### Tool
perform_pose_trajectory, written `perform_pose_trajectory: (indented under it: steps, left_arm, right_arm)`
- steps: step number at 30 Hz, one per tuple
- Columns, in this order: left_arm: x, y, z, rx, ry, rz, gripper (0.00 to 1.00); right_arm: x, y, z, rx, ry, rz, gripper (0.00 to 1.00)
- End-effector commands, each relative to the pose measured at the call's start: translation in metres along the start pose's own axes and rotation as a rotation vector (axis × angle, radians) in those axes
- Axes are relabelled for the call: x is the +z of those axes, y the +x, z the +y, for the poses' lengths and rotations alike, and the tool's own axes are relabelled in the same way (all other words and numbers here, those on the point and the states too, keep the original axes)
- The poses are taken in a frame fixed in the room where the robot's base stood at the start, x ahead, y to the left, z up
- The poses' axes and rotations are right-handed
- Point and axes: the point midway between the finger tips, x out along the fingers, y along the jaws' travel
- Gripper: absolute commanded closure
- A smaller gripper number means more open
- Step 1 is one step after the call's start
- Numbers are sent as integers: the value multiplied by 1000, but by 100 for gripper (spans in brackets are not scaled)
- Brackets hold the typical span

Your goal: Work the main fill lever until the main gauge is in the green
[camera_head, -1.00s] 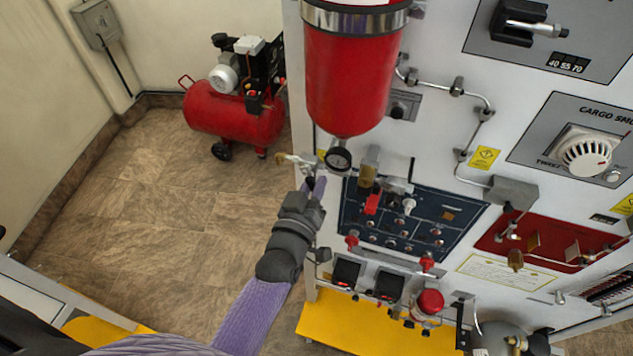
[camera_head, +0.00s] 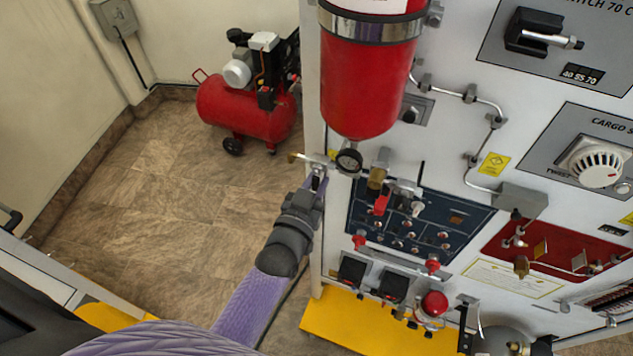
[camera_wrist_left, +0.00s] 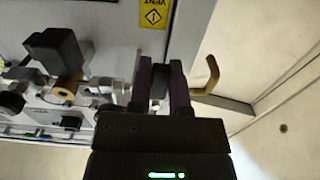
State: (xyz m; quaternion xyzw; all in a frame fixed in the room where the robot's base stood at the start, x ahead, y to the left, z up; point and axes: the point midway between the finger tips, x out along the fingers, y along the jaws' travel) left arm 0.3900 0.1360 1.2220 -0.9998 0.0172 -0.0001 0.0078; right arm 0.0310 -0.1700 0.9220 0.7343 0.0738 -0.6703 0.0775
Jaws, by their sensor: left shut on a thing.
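My left gripper (camera_head: 317,184) is at the panel's left edge, just below the metal valve fitting (camera_head: 318,161) with a brass hook-shaped outlet. In the left wrist view my left gripper (camera_wrist_left: 160,80) is shut on a dark lever handle (camera_wrist_left: 159,84), mostly hidden between the fingers. The brass hook (camera_wrist_left: 208,76) shows to the right of the fingers. A small round gauge (camera_head: 349,161) hangs under the red cylinder (camera_head: 366,85), right of the fitting. Its needle and any green band are too small to read. My right gripper is not in view.
The panel (camera_head: 455,150) carries several valves and switches close to the right of my gripper. A yellow step (camera_head: 350,325) lies at its foot. A red compressor (camera_head: 240,105) stands on the floor at the back left. The floor between is clear.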

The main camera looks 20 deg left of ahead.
Motion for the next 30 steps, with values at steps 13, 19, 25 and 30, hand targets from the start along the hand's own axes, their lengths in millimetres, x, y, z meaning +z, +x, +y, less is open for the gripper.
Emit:
perform_pose_trajectory:
  steps: [13,19,25,30]
  left_arm:
    - [0,0,0,0,1,-1,41]
    - [0,0,0,0,0,0,41]
    - [1,-25,0,0,0,-4,41]
    - [2,-66,0,-1,0,-4,41]
  right_arm:
    - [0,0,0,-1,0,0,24]
    - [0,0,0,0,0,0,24]
    - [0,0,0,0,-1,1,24]
    - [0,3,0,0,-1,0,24]
